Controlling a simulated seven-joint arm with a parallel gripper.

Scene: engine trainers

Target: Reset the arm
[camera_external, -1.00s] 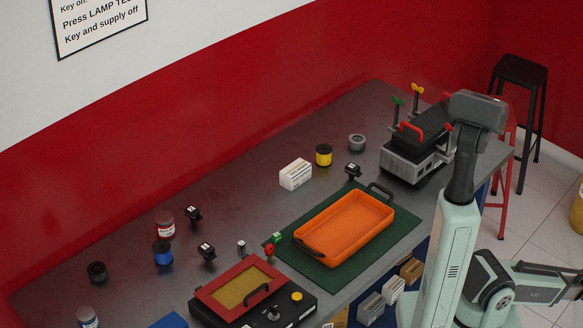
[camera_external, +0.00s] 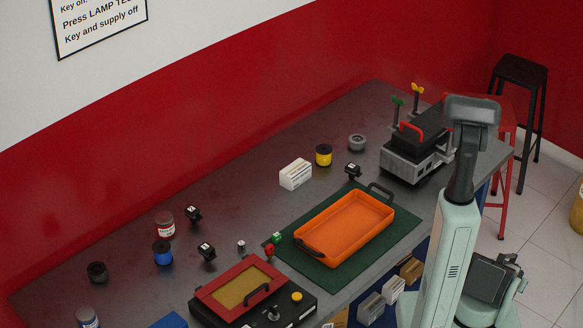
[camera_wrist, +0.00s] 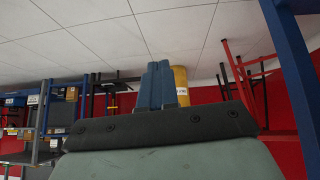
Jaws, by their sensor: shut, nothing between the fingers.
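My gripper (camera_wrist: 157,78) shows in the wrist view as two blue-grey fingers pressed together, shut and empty. It points out over the pale tiled floor, away from the workbench. In the external view my arm stands at the right, in front of the bench. Its lower end shows at the bottom right, beside the pale upright link, and the fingers cannot be made out there. The wrist view is upside down, with the floor at the top.
On the bench (camera_external: 120,240) are an orange tray (camera_external: 345,228) on a green mat (camera_external: 405,225), a red-framed box (camera_external: 240,290), a grey battery-like unit (camera_external: 415,150) and several small parts. A black stool (camera_external: 520,72) stands behind. A yellow cylinder (camera_wrist: 180,84) is beyond my fingers.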

